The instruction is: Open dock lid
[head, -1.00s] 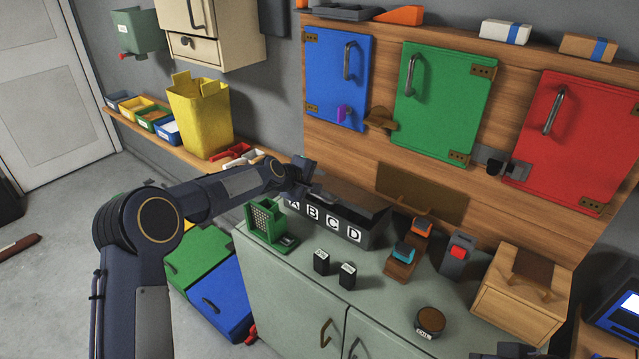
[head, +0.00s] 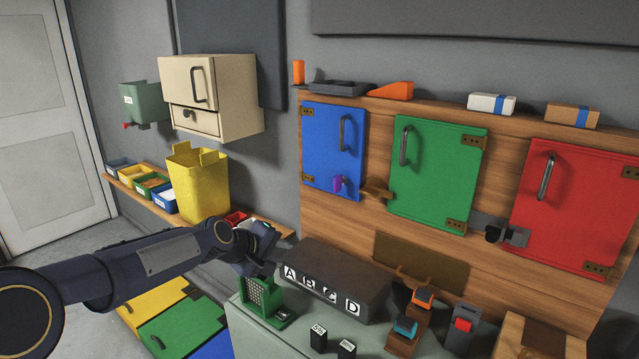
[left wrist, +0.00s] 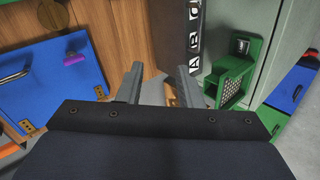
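The dock looks to be the long dark box (head: 345,272) with white labels A, B, C and D on its front, on the cabinet top. Its flat dark top looks closed. In the left wrist view the dark labelled front (left wrist: 196,20) shows near the top centre. My left gripper (head: 266,256) is at the dock's left end, close to label A; I cannot tell whether it touches. In the left wrist view its two fingers (left wrist: 158,86) are apart with nothing between them. My right gripper is not in view.
A green holder (head: 262,296) stands just in front of the dock's left end. Two small black blocks (head: 318,338) stand in front. Orange and blue-topped pieces (head: 404,328) sit to the right. Blue, green and red doors hang on the wooden panel (head: 345,215) behind.

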